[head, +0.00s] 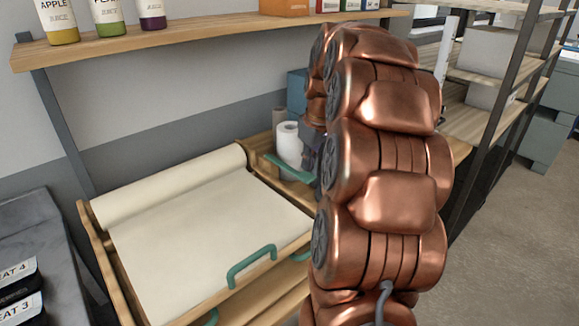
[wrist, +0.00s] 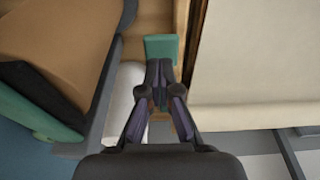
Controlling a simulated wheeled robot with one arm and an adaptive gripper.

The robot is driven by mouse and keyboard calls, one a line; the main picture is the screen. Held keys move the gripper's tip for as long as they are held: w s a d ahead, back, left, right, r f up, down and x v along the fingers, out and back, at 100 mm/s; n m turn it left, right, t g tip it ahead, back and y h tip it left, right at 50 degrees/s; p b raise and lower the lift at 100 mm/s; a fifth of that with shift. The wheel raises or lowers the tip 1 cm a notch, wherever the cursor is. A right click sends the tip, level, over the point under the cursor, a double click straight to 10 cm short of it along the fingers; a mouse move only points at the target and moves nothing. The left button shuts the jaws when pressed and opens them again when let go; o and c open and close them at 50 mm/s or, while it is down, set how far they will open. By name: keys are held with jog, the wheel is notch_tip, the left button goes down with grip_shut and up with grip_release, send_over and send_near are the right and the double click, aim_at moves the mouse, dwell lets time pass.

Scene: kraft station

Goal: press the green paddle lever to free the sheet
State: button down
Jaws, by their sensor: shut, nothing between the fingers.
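The green paddle lever (head: 290,168) shows as a flat green bar at the right side of the wooden paper station, next to a white roll. In the wrist view its green end (wrist: 161,47) lies just beyond my fingertips. My gripper (wrist: 158,75) is shut and empty, its tips at the lever's near edge; I cannot tell if they touch it. In the head view my gripper (head: 311,158) is mostly hidden behind my arm. The cream sheet (head: 205,235) lies flat over the station, running from a cream roll (head: 170,185) at its back.
A green handle (head: 251,266) is on the station's front edge. The white roll (head: 289,145) stands close by my gripper and also shows in the wrist view (wrist: 125,105). A shelf (head: 200,35) with bottles hangs above. A metal-framed rack (head: 490,110) stands at the right.

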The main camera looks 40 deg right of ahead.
aim_at(310, 177)
jog(key=shift+f+b, duration=1.9)
jog(key=shift+f, duration=1.85)
jog(key=shift+r, duration=0.1)
jog(key=shift+r+p, duration=1.55)
jog(key=shift+r, duration=3.9)
